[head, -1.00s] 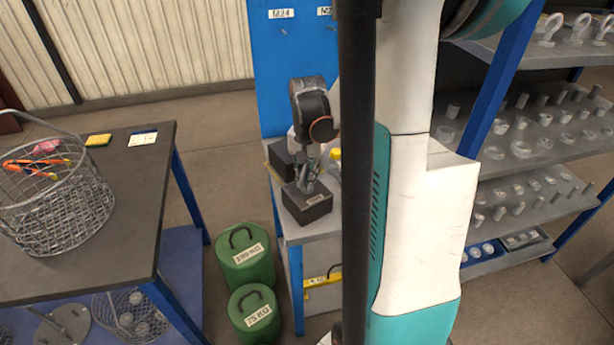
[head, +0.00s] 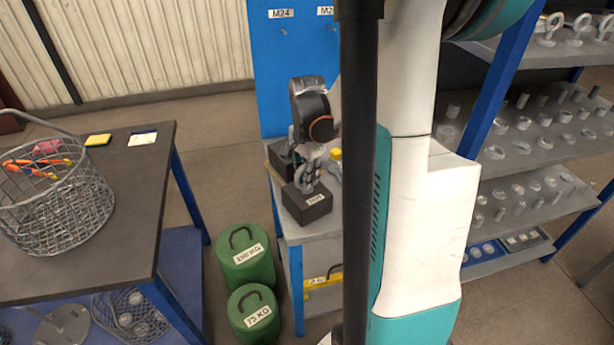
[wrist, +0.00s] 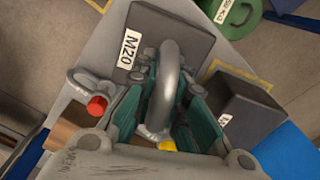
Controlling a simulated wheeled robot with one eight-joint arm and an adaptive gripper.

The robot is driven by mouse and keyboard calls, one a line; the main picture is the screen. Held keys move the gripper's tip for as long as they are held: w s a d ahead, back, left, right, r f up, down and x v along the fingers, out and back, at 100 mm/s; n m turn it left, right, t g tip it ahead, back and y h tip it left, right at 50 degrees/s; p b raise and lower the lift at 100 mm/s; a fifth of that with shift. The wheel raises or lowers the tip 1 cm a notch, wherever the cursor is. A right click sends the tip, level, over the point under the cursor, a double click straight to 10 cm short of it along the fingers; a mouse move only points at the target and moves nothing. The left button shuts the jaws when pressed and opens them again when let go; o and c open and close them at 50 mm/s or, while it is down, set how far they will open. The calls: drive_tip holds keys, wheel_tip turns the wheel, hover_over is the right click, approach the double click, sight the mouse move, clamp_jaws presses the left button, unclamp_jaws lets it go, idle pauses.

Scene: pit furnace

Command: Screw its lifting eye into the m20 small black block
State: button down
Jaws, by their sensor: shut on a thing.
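The black block (head: 306,204) with a white label stands on the grey bench top. In the wrist view the same block (wrist: 178,32) shows its M20 label. My gripper (head: 309,180) is directly above it, pointing down. In the wrist view my gripper (wrist: 158,105) is shut on a grey lifting eye (wrist: 168,75), whose loop shows between the green-padded fingers. The eye's lower end meets or nearly meets the block's top. I cannot tell how deep its thread sits, because the fingers and loop hide it.
A second dark block (wrist: 238,112) stands close beside the M20 block. A loose grey shackle-like part with a red pin (wrist: 97,105) lies on the other side. Green weights (head: 245,255) stand on the floor left of the bench. A wire basket (head: 55,200) is on the left table.

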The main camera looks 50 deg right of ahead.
drive_tip(key=shift+m, duration=0.3)
drive_tip(key=c, duration=2)
unclamp_jaws()
drive_tip(key=shift+m, duration=0.3)
drive_tip(key=o, duration=0.5)
drive_tip(key=shift+c, duration=0.2)
wheel_tip(320, 180, up, 12)
